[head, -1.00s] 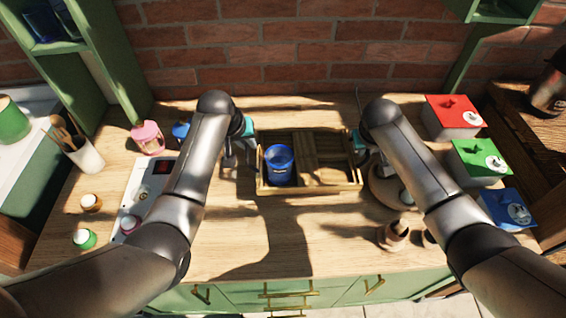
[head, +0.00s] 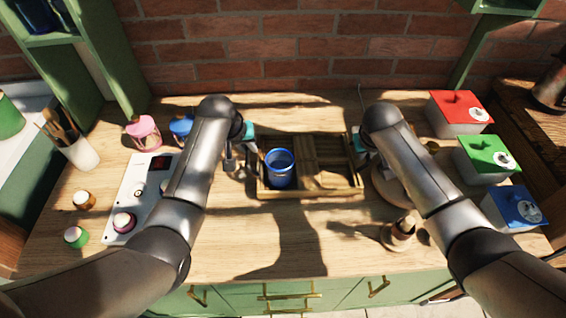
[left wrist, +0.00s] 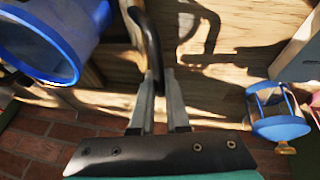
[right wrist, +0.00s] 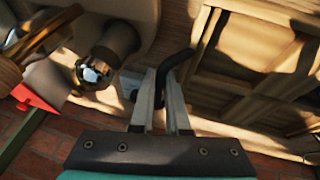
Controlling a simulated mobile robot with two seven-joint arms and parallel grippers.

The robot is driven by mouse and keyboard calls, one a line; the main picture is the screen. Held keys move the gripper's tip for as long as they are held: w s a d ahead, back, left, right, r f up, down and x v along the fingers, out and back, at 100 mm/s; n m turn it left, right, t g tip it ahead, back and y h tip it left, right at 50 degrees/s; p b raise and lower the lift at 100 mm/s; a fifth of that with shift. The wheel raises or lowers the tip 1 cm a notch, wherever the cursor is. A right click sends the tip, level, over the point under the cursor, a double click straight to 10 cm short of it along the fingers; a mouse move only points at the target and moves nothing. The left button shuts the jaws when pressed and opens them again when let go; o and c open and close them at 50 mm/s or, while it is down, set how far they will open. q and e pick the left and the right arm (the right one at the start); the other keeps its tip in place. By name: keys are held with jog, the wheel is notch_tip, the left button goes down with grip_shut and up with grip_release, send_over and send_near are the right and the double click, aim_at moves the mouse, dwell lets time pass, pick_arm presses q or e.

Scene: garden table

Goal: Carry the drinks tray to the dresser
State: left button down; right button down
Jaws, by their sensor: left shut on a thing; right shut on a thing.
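The drinks tray (head: 310,194) is a shallow slatted wooden tray in the middle of the head view. A blue cup (head: 280,170) stands upright at its left end; the cup also shows large in the left wrist view (left wrist: 75,70). My left gripper (head: 238,160) is shut on the tray's dark left handle (left wrist: 153,45). My right gripper (head: 364,155) is shut on the dark right handle (right wrist: 172,68). The tray looks about level, over the wooden top; I cannot tell whether it touches it. My forearms hide parts of the top on both sides.
Red (head: 459,112), green (head: 484,160) and blue (head: 511,209) boxes line the right. A pink lantern (head: 143,133), a white panel (head: 140,195) and small jars stand left. A wooden grinder (head: 398,234) stands front right. A brick wall (head: 300,50) closes the back. The front middle is clear.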

pick_arm(q)
jog(key=shift+f+b, duration=0.5)
jog(key=shift+f, duration=0.1)
pick_arm(e)
jog(key=shift+f, duration=0.6)
pick_arm(q)
jog(key=c, duration=1.4)
grip_release()
jog(key=shift+f, duration=0.15)
pick_arm(e)
jog(key=c, duration=1.4)
grip_release()
jog(key=shift+f, duration=0.15)
pick_arm(q)
jog(key=o, duration=0.5)
pick_arm(e)
jog(key=o, duration=0.5)
pick_arm(q)
jog(key=shift+r, duration=0.25)
pick_arm(e)
jog(key=shift+r, duration=0.25)
